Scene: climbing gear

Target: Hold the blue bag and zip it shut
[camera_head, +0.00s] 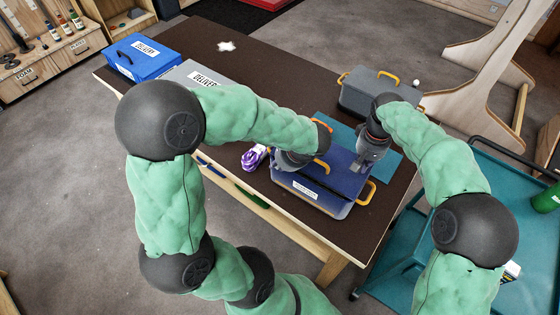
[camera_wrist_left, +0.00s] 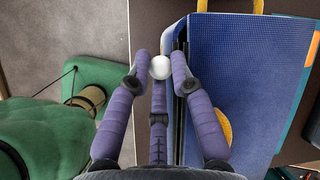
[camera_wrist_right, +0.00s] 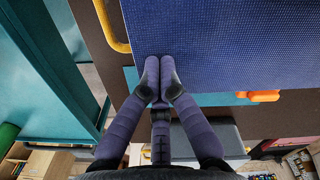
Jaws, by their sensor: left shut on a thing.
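The blue bag (camera_head: 345,182) with yellow handles lies on the dark table, with a white label on its front. It also shows in the left wrist view (camera_wrist_left: 255,75) and the right wrist view (camera_wrist_right: 225,40). A dark gap runs along its edge in the left wrist view. My left gripper (camera_head: 312,160) is at this edge, its fingers shut on a small white ball (camera_wrist_left: 160,67). My right gripper (camera_wrist_right: 160,72) is at the bag's far edge, with its fingertips together. I cannot see anything between them. An orange tab (camera_wrist_right: 258,96) is on the edge beside them.
A grey bag (camera_head: 370,95) with yellow handles stands behind. A blue box (camera_head: 150,60) and a grey box (camera_head: 195,75) are at the table's left. A purple-white item (camera_head: 254,156) lies left of the blue bag. A teal cart (camera_head: 500,190) stands at the right.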

